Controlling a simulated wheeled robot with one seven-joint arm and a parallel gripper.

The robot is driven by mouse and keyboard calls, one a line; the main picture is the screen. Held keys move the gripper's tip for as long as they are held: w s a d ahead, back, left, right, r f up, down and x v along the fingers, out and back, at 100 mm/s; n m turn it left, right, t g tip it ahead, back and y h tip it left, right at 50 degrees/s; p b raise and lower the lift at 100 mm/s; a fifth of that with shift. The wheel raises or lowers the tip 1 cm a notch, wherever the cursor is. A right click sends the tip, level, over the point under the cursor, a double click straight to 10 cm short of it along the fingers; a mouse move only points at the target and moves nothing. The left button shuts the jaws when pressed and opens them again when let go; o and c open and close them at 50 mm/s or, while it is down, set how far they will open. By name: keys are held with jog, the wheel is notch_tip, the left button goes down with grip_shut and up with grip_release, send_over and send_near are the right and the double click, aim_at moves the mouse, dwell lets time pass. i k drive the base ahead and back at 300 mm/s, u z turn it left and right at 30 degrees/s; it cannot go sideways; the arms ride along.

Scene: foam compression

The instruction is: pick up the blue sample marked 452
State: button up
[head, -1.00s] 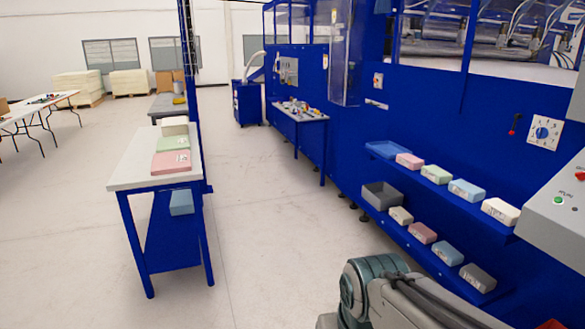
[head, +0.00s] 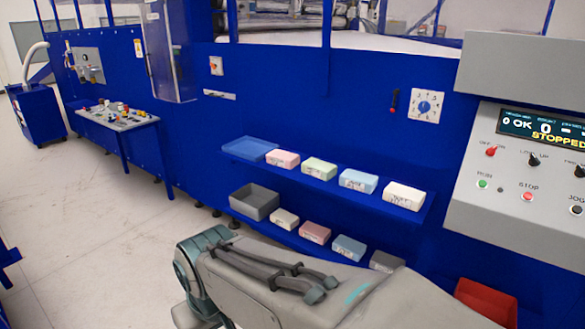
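Two blue foam samples show in the head view. One blue sample (head: 358,181) sits on the upper blue shelf (head: 280,176), between a green and a white sample. Another blue sample (head: 347,249) sits on the lower shelf (head: 300,240), between a pink and a grey one. Their front labels are too small to read, so I cannot tell which is marked 452. My arm crosses the bottom of the view below the shelves. My gripper is not in view.
A blue tray (head: 250,149) and a grey bin (head: 253,202) stand at the shelves' left ends. A grey control panel (head: 530,150) juts out at right, above a red bin (head: 486,301). A small table (head: 118,118) stands at left. The floor at lower left is clear.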

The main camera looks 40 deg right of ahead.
aim_at(363, 182)
jog(key=z, duration=0.3)
jog(key=i, duration=1.6)
jog(key=z, duration=1.35)
jog(key=i, duration=0.9)
jog(key=z, duration=1.2)
jog(key=i, duration=0.4)
jog(key=z, duration=0.3)
